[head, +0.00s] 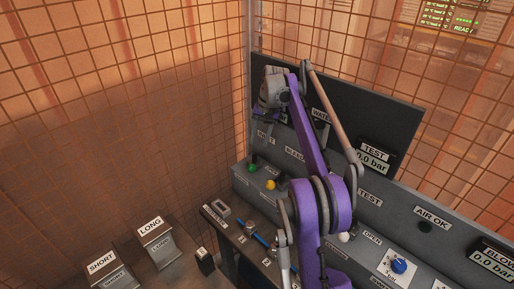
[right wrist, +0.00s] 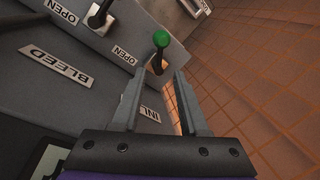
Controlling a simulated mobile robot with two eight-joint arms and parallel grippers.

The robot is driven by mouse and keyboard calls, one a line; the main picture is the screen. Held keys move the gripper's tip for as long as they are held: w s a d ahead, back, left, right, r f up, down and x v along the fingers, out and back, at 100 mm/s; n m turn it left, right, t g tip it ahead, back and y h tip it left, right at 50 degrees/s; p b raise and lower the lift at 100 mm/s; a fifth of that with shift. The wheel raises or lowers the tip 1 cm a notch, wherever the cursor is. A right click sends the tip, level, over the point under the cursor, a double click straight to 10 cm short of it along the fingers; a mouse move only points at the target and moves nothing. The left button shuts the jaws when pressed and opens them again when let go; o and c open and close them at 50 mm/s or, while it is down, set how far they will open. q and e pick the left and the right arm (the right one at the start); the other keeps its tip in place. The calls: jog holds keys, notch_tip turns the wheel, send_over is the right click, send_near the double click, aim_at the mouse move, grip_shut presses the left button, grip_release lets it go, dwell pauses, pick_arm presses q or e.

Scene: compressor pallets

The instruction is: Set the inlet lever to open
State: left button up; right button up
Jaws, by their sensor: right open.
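The inlet lever has a green knob (head: 252,167) and stands at the far left end of the grey panel in the head view. In the right wrist view its green knob (right wrist: 161,39) shows beyond my fingertips, in line with the gap between them. A partly covered label starting "INL" lies between the fingers in that view. My right gripper (right wrist: 156,88) is open and empty, with the lever apart from both fingers. In the head view my right gripper (head: 265,113) is small and hangs above the panel's left end. My left gripper is not in view.
A yellow-knobbed lever (head: 270,184) stands right of the green one. A dark lever (right wrist: 100,14) by an OPEN label and a BLEED label (right wrist: 54,67) are close by. A mesh fence (head: 130,100) rises behind. A blue knob (head: 399,265) is at right; SHORT and LONG boxes (head: 157,247) are lower left.

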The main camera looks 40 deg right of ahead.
jog(key=shift+s+d+r, duration=0.1)
jog(key=shift+r, duration=0.6)
